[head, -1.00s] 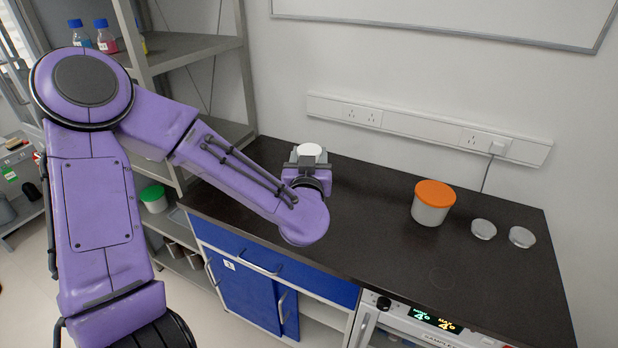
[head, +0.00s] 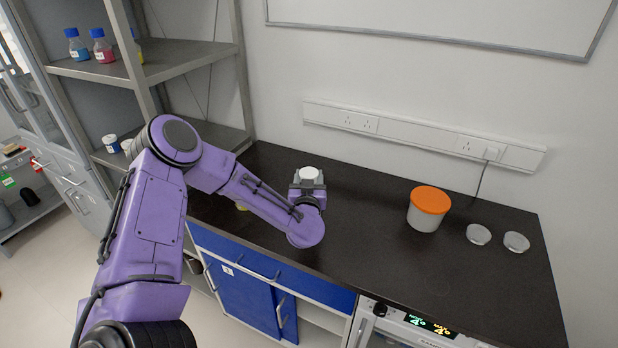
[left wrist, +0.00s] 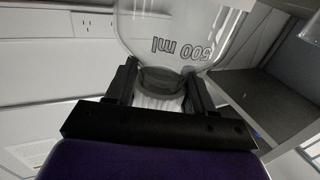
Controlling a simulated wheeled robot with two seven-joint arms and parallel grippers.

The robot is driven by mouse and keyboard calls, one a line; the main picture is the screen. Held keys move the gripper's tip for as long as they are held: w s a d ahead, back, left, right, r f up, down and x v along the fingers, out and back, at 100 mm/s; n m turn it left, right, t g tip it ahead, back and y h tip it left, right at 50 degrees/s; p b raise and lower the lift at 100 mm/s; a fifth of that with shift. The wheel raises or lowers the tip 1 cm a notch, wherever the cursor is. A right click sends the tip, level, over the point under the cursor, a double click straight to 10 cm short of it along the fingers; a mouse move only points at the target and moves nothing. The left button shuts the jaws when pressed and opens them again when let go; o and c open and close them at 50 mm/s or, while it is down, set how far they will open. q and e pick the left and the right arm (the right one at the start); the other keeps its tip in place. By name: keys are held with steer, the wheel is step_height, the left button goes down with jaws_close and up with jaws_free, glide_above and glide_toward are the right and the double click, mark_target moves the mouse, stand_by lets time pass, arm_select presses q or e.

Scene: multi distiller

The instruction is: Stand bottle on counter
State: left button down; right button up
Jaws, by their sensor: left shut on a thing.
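My left gripper (head: 308,188) is over the dark counter (head: 440,275), toward its left back part, and is shut on a bottle. In the head view the bottle shows as a white cap (head: 309,173) at the gripper; its body is hidden there. In the left wrist view the bottle (left wrist: 180,40) is clear glass with "500 ml" print, seen upside down. The fingers of the gripper (left wrist: 160,85) are on either side of its neck and ribbed white cap. I cannot tell whether its base touches the counter. My right gripper is not in view.
A metal shelf (head: 180,55) with several bottles rises at left. A socket rail (head: 420,135) runs along the wall. The counter's middle is clear.

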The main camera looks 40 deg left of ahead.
arm_select(q)
steer(key=c, duration=0.6)
jaws_free()
steer(key=shift+o, duration=1)
steer(key=shift+d, duration=0.1)
steer(key=shift+r, duration=0.1)
steer(key=shift+s+d, duration=0.25)
steer(key=shift+s, duration=0.05)
steer(key=b+v, duration=0.4)
steer(key=v, duration=0.7)
steer(key=shift+s, duration=0.15)
